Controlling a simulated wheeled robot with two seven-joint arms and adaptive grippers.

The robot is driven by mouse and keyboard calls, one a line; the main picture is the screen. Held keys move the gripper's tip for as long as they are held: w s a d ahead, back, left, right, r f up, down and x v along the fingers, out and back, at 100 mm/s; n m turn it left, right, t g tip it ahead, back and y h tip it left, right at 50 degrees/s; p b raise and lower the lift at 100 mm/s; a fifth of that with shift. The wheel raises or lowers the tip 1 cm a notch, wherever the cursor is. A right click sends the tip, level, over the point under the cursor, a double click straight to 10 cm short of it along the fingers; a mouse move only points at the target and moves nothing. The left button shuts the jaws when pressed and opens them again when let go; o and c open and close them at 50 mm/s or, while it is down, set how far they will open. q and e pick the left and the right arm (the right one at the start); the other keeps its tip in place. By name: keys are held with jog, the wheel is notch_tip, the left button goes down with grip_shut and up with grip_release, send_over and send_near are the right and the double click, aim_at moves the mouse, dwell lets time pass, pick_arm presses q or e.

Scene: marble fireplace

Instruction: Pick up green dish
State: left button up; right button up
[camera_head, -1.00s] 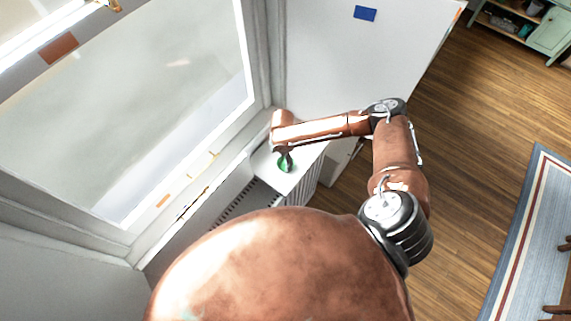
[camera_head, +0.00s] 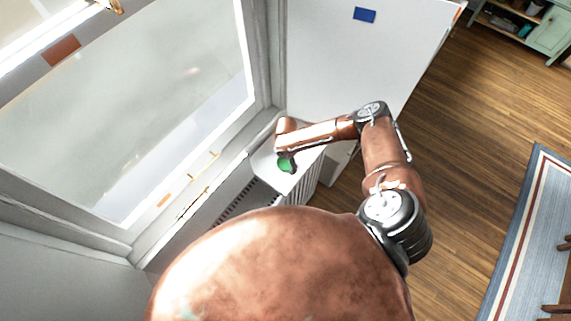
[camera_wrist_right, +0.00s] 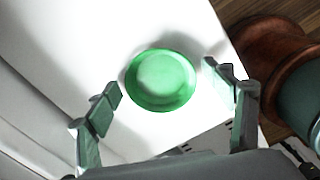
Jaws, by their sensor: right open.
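The green dish (camera_head: 287,166) sits on the white top of a radiator cover under the window. In the right wrist view the dish (camera_wrist_right: 161,80) is round and shallow, lying flat on the white surface. My right gripper (camera_wrist_right: 168,88) is open, with one finger on each side of the dish's near part and none seen touching it. In the head view my right gripper (camera_head: 285,157) is small, right over the dish, and hides part of it. My left gripper is not in view.
The white cover top (camera_head: 263,161) is narrow, between the window (camera_head: 130,110) and an open drop to the wood floor (camera_head: 440,130). A white panel (camera_head: 340,60) stands behind it. A striped rug (camera_head: 525,240) lies at right.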

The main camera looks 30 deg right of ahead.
jog(key=shift+c, duration=0.3)
jog(key=c, duration=1.1)
jog(key=shift+c, duration=0.3)
jog(key=shift+r, duration=0.15)
